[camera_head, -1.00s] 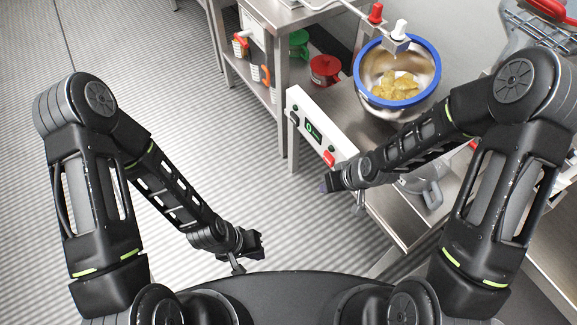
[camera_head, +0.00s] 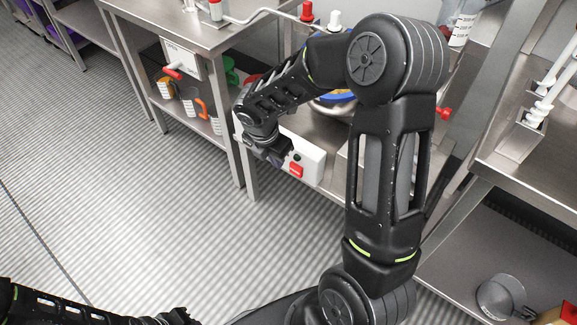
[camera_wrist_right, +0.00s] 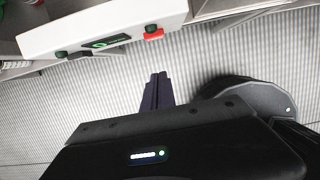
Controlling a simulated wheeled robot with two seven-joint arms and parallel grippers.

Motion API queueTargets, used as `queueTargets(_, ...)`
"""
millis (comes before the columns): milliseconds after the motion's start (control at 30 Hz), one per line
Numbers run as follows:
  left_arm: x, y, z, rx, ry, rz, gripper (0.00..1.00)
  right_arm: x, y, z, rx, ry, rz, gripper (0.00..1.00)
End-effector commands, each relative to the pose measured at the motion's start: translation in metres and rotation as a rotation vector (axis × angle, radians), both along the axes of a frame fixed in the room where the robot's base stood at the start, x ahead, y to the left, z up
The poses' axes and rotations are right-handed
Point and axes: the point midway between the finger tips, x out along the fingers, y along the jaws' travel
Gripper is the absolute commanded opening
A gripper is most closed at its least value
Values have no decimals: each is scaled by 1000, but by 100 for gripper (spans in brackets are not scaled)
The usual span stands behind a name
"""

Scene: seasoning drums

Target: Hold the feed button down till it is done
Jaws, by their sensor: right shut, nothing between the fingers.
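A white control panel (camera_head: 312,160) sits on the front of the steel stand; my right forearm and gripper cover its left part in the head view. Its red button (camera_head: 296,171) shows there, with a small dark button above it. In the right wrist view the panel (camera_wrist_right: 60,38) shows a green-lit display (camera_wrist_right: 105,42), the red button (camera_wrist_right: 153,34) and a dark green round button (camera_wrist_right: 150,28). No label tells which is the feed button. My right gripper (camera_head: 281,155) is shut and empty; its fingers (camera_wrist_right: 157,76) appear apart from the panel. My left gripper (camera_head: 180,316) is partly cut off.
A blue-rimmed bowl (camera_head: 338,97) is mostly hidden behind my right arm. A shelf at left holds cups with orange handles (camera_head: 201,107). Open floor (camera_head: 150,220) lies in front of the stand.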

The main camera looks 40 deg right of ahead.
Motion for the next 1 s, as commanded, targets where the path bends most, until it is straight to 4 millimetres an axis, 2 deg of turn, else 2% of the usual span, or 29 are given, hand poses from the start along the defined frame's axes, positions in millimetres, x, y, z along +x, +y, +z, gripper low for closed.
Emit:
queueTargets(167,0,0,-2,0,0,1,0,0,-1,-5,1,1,-1,0)
queueTargets(367,0,0,-7,0,0,1,0,1,-6,-26,1,3,-3,0)
queueTargets(767,0,0,-27,0,0,1,0,6,-23,-103,2,2,-1,0)
queueTargets(900,0,0,-23,0,0,1,0,13,-46,-98,1,-1,-7,0)
queueTargets(1000,0,0,-23,0,0,1,0,16,-55,-98,1,-1,-5,0)
